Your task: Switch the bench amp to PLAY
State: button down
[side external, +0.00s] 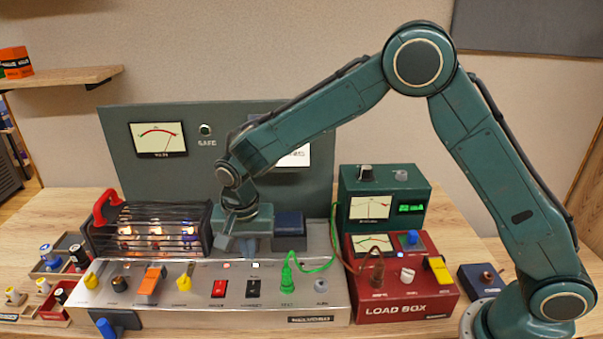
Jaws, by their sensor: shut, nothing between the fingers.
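The bench amp (200,314) is a long silver chassis. Its sloped top carries yellow knobs (184,283), a dark knob (119,284), an orange lever (151,280), a red rocker (219,288) and a black rocker (253,289). A green plug (287,274) with a green cable stands at its right, beside a grey knob (320,286). Most labels are too small to read, and I cannot make out PLAY. My gripper (223,241) is shut and empty, pointing down above the amp's back part, behind the red rocker. It appears apart from the controls.
A caged row of glowing tubes (150,232) with a red handle stands left of my gripper; a dark blue block (290,224) is right. A red load box (405,308) and green meter box (383,180) stand further right. A meter panel (120,180) rises behind.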

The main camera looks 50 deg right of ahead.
notch_tip(320, 180, up, 6)
jog(key=shift+w+d+r, duration=0.15)
jog(key=shift+w+d, duration=0.1)
jog(key=shift+d, duration=0.05)
dwell(0.3)
jog(key=s+d+r+n+t+y, duration=0.15)
jog(key=s+d+r+n, duration=0.25)
jog(key=s+d+r, duration=0.8)
jog(key=s+d+n+t, duration=0.1)
jog(key=s+d+n, duration=0.1)
jog(key=s, duration=0.7)
jog(key=s+d+r+n+t, duration=0.1)
jog(key=s+d+n+t, duration=0.1)
jog(key=s, duration=0.7)
jog(key=shift+d+n, duration=0.35)
jog(key=shift+n, duration=0.15)
